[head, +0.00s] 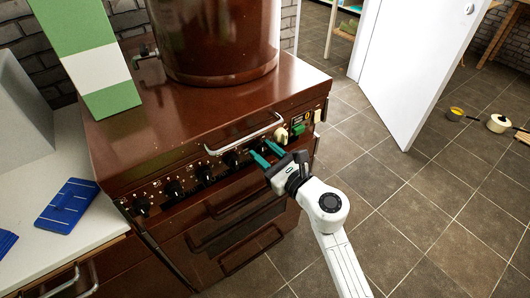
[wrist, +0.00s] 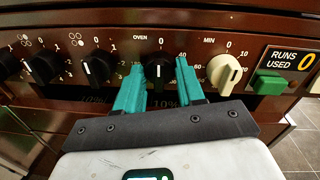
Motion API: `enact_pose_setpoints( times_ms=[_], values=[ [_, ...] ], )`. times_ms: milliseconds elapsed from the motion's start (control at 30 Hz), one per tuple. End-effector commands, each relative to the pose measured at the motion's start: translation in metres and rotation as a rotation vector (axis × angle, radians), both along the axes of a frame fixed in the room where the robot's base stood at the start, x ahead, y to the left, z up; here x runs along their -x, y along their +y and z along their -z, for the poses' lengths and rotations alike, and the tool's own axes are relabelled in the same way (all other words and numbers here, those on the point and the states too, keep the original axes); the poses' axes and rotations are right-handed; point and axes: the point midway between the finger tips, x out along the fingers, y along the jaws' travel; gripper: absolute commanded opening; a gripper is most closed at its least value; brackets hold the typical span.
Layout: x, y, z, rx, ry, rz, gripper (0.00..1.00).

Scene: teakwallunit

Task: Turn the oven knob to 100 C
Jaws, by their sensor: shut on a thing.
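The oven knob (wrist: 160,72) is a black dial on the brown cooker's front panel, under the label "OVEN". Its white mark points up at 0 in the wrist view. In the head view the fingers largely hide this knob.
A cream MIN knob (wrist: 224,72) is close to the right, then a green button (wrist: 269,83) under a "RUNS USED 0" display. Another black knob (wrist: 98,69) is close to the left. A metal rail (head: 245,136) runs above the panel. Tiled floor (head: 400,225) is open to the right.

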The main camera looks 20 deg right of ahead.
Motion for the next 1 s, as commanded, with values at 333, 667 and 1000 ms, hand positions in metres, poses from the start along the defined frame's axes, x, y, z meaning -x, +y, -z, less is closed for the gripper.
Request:
enact_pose_setpoints(
  times_ms=[333,667,1000],
  values=[
    [0.0002,0.0003,0.0001,-0.007,0.003,-0.001,0.08],
    [0.0001,0.0009,-0.0002,-0.133,0.045,-0.002,0.08],
    [0.0002,0.0004,-0.0001,-0.421,0.139,-0.002,0.08]
  ],
)
